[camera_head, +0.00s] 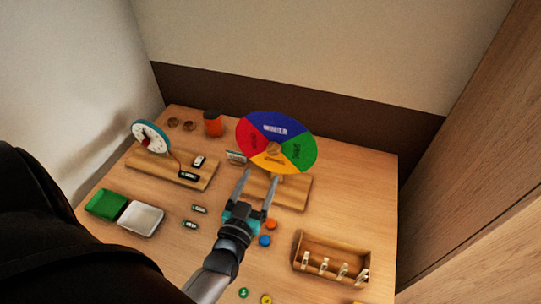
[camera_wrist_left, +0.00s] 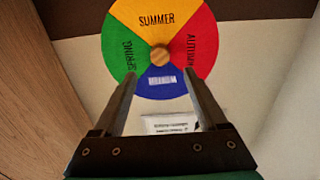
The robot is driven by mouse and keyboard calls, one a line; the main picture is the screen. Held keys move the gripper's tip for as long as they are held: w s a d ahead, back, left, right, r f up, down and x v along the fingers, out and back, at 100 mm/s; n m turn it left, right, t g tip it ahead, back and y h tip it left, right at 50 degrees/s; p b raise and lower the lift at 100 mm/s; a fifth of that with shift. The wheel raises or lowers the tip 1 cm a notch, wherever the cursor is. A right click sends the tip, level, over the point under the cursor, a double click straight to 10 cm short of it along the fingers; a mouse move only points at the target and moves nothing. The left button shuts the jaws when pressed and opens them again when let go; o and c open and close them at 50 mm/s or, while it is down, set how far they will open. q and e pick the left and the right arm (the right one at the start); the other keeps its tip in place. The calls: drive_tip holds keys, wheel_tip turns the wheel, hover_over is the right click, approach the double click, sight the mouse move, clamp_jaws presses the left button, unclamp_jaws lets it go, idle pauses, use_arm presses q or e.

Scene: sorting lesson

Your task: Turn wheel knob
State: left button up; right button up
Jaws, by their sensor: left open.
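The season wheel (camera_head: 249,133) stands upright on a wooden base (camera_head: 296,192), with blue, green, yellow and red sectors. Its round wooden knob (camera_head: 273,148) sits at the centre. In the left wrist view the wheel (camera_wrist_left: 120,62) shows SUMMER on yellow, AUTUMN on red and SPRING on green; the blue label is hard to read. My left gripper (camera_head: 261,176) is open in front of the wheel. In the left wrist view the knob (camera_wrist_left: 160,56) shows between the fingers of the gripper (camera_wrist_left: 160,78), apart from both, with nothing held. My right gripper is not in view.
A white label card (camera_head: 236,156) stands beside the wheel. A clock (camera_head: 150,137) on a wooden board and an orange cup (camera_head: 212,123) are to the left. Green (camera_head: 107,204) and white (camera_head: 141,218) trays lie front left. A wooden rack (camera_head: 333,253) stands front right.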

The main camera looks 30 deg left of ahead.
sight(272, 153)
use_arm(q)
drive_tip(key=x, duration=0.8)
drive_tip(key=shift+w+b, duration=0.3)
drive_tip(key=shift+w, duration=0.05)
clamp_jaws()
